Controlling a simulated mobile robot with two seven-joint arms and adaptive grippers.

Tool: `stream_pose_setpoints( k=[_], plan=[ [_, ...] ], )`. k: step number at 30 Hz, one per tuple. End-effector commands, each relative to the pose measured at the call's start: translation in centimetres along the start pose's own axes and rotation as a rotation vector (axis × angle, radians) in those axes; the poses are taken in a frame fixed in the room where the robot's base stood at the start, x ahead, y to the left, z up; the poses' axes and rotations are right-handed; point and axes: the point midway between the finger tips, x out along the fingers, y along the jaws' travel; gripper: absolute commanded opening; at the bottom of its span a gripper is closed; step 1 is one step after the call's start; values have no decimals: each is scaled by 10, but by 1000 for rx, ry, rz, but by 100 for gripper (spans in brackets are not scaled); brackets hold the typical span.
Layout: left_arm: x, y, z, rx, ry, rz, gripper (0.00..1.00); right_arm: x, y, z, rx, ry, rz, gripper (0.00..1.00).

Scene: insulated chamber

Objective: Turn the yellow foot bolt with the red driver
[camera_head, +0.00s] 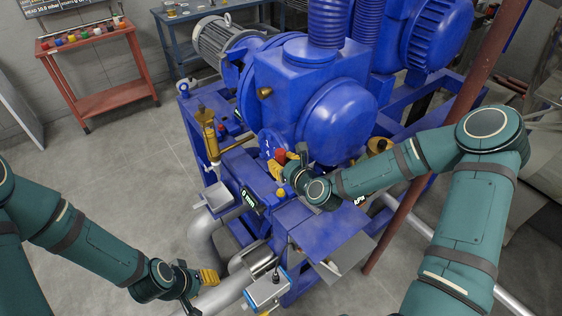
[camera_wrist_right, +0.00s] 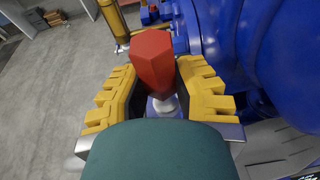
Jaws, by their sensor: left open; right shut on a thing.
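The red driver (camera_wrist_right: 152,60) stands between the yellow fingers of my right gripper (camera_wrist_right: 158,92) in the right wrist view. A pale metal piece shows below its handle. In the head view the red handle (camera_head: 280,156) shows beside my right gripper (camera_head: 278,168), close to the blue machine's front. The right gripper is shut on the driver. A small yellow round part (camera_head: 280,192) sits on the blue frame just below that gripper; I cannot tell whether it is the foot bolt. My left gripper (camera_head: 207,277) is open and empty at the lower left, beside grey pipes.
The blue machine (camera_head: 295,78) fills the centre. A brass-coloured cylinder (camera_head: 208,135) stands left of my right gripper. A brown-red pole (camera_head: 440,130) rises at the right. A red cart (camera_head: 95,75) stands at the back left. The floor between cart and machine is clear.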

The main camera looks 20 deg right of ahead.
Motion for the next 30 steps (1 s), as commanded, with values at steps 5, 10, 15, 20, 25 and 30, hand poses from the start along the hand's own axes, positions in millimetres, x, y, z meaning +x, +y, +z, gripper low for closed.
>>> stream_pose_setpoints(
  k=[5,10,15,20,25,30],
  plan=[
    [5,-2,1,0,1,0,46,1,0,-6,1,1,1,0],
    [15,-6,2,-2,2,-1,46,5,0,-17,0,1,1,0],
    [27,-11,4,-4,3,-2,46,9,0,-32,0,1,0,0],
    [39,-15,6,-3,3,-4,46,13,0,-46,1,1,0,0],
    [47,-17,6,-3,4,-6,46,16,0,-54,0,1,0,0],
    [48,-18,6,-4,4,-7,46,16,0,-55,-1,0,-1,0]
  ],
)
